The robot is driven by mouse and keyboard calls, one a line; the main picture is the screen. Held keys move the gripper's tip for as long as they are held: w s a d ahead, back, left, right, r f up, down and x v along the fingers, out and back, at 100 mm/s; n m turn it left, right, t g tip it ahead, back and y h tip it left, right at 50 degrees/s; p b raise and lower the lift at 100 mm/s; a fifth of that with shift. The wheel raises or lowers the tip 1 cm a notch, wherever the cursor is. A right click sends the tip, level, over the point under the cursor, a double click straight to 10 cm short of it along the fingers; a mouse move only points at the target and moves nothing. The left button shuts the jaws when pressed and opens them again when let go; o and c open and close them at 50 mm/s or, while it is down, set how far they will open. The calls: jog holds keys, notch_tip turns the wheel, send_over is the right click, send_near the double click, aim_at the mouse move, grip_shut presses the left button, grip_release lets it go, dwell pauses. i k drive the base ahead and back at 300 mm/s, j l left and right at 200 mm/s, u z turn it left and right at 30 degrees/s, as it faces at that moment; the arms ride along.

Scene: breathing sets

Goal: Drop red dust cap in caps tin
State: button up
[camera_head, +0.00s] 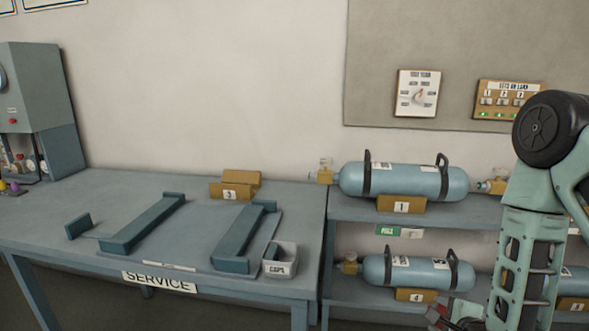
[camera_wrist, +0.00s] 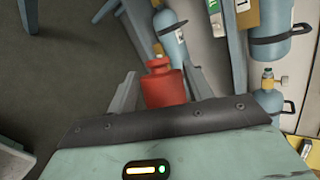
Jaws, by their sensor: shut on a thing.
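The red dust cap (camera_wrist: 164,84) is between the two grey fingers of my gripper (camera_wrist: 160,77) in the wrist view, and the fingers are shut on it. In the head view my gripper (camera_head: 447,316) is at the bottom edge, right of the bench and in front of the lower rack shelf, partly cut off. The caps tin (camera_head: 281,268) is a small pale open box labelled CAPS at the front right corner of the service bench. My gripper is well to the right of the tin and apart from it. The inside of the tin is mostly hidden.
A rack (camera_head: 480,209) to the right holds several blue cylinders (camera_head: 405,181). A grey machine (camera_head: 40,105) stands at the left. Floor shows in the wrist view.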

aim_at(287, 255)
jog(key=l+u, duration=0.2)
jog(key=u, duration=0.25)
jog(key=k+l+u, duration=0.1)
jog(key=u, duration=0.4)
jog(key=k+l+u, duration=0.1)
jog(key=u, duration=0.35)
jog(key=i+l, duration=0.1)
jog(key=l, duration=0.45)
jog(key=i+u, duration=0.05)
